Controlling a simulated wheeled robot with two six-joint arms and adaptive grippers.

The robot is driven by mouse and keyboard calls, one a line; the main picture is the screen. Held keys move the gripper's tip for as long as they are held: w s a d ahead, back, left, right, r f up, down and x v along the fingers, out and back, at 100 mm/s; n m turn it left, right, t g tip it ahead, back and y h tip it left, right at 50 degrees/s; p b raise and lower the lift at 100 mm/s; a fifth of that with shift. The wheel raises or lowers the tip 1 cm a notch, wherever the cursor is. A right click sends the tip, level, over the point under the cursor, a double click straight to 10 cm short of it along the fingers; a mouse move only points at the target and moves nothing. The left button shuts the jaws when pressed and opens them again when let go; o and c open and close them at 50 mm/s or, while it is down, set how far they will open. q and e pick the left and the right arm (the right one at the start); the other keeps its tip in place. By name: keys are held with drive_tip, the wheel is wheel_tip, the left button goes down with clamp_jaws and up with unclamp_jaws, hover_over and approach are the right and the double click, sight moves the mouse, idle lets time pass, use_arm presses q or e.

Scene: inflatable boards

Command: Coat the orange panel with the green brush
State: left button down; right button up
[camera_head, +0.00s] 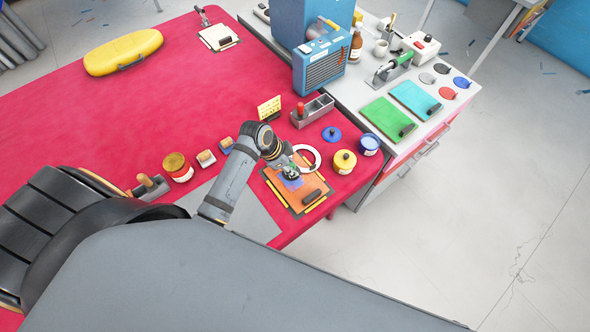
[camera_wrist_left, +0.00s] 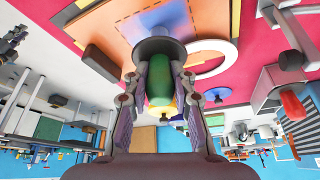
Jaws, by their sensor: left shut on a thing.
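The orange panel (camera_head: 285,200) lies at the red table's near right edge; its orange surface also shows in the left wrist view (camera_wrist_left: 106,35). A bluish patch (camera_head: 292,185) is on it, and a dark block (camera_head: 312,196) sits on its right part. My left gripper (camera_head: 290,171) is over the panel. In the left wrist view my left gripper (camera_wrist_left: 160,98) is shut on the green brush (camera_wrist_left: 158,82), whose green handle is between the fingers. The brush's wide dark head (camera_wrist_left: 160,50) faces the panel. I cannot tell whether it touches. My right gripper is not in view.
A white ring (camera_head: 307,157) lies just behind the panel. A yellow tin (camera_head: 344,162) and a blue tin (camera_head: 368,145) stand to its right. A metal tray with a red handle (camera_head: 312,111) stands farther back. Green (camera_head: 387,118) and cyan (camera_head: 415,100) panels lie on the white bench.

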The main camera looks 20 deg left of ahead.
use_arm(q)
drive_tip(key=shift+w+a, duration=0.45)
drive_tip(key=shift+a, duration=0.25)
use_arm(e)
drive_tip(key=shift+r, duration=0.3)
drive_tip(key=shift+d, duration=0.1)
